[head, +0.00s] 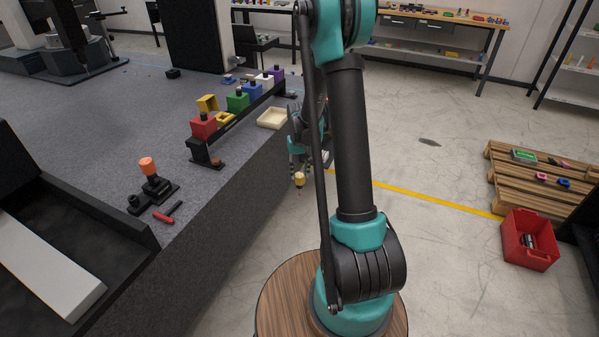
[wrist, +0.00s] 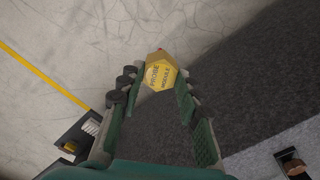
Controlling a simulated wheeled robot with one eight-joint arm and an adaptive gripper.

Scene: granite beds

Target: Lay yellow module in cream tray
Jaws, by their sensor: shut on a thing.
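The yellow module (wrist: 160,75), lettered "PROBE MODULE", is between the fingers of my gripper (wrist: 158,92), which is shut on it. In the head view the module (head: 298,180) hangs below my gripper (head: 297,164), just off the right edge of the granite bed, with floor behind it. The cream tray (head: 261,123) lies on the bed near that edge, beyond and left of my gripper. It looks empty, and my gripper is close to its right side in the picture. The tray does not show in the wrist view.
A rack with red (head: 203,126), green (head: 237,102), blue and purple modules stands left of the tray. A yellow bracket (head: 207,103) stands behind it. An orange-knobbed device (head: 147,166) and a red-handled tool (head: 164,217) lie nearer. A red bin (head: 530,240) is on the floor.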

